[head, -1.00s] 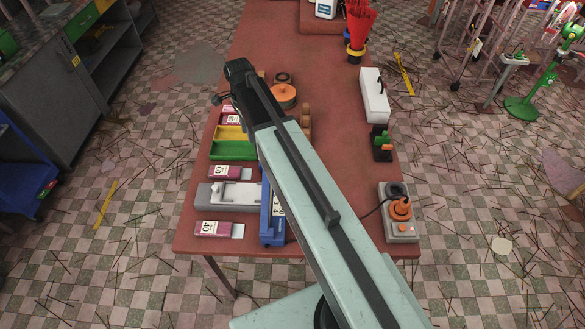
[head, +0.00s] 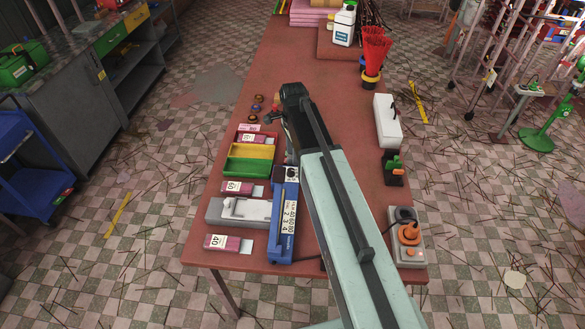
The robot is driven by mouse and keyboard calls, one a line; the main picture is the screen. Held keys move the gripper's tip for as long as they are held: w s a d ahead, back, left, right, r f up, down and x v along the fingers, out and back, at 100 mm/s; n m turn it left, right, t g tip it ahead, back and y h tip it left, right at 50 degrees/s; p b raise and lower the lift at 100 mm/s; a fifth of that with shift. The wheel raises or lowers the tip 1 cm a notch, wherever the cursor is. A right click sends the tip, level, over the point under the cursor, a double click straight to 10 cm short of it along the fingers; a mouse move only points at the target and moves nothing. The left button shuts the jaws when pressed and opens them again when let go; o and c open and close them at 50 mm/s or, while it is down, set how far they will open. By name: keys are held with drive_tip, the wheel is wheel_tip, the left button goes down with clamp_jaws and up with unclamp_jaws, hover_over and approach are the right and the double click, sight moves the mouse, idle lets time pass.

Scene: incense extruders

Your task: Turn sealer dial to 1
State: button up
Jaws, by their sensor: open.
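The blue sealer (head: 274,236) lies on the red-brown table, left of my arm. Its white label shows printed numbers, including 40, 60, 80 and 2, 3, 4. A dark round knob, seemingly the dial, sits at its far end; its setting is too small to read. My gripper (head: 272,118) is at the far end of my arm, beyond the sealer and close to the green and yellow tray. It is small and partly hidden by the arm's end; it is open, with nothing seen in it.
The green and yellow tray (head: 232,167), pink-labelled boxes (head: 228,243) and a grey-white device (head: 222,210) stand left of the sealer. An orange-knobbed grey box (head: 409,253), a black-green item (head: 392,170) and a white case (head: 387,122) line the right edge.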

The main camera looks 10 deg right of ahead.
sight(291, 170)
drive_tip(key=shift+a+f+b, duration=0.25)
drive_tip(key=shift+f+b, duration=0.3)
wheel_tip(291, 170, down, 7)
drive_tip(key=b, duration=0.7)
drive_tip(key=shift+a, duration=0.1)
drive_tip(key=shift+r, duration=0.15)
clamp_jaws()
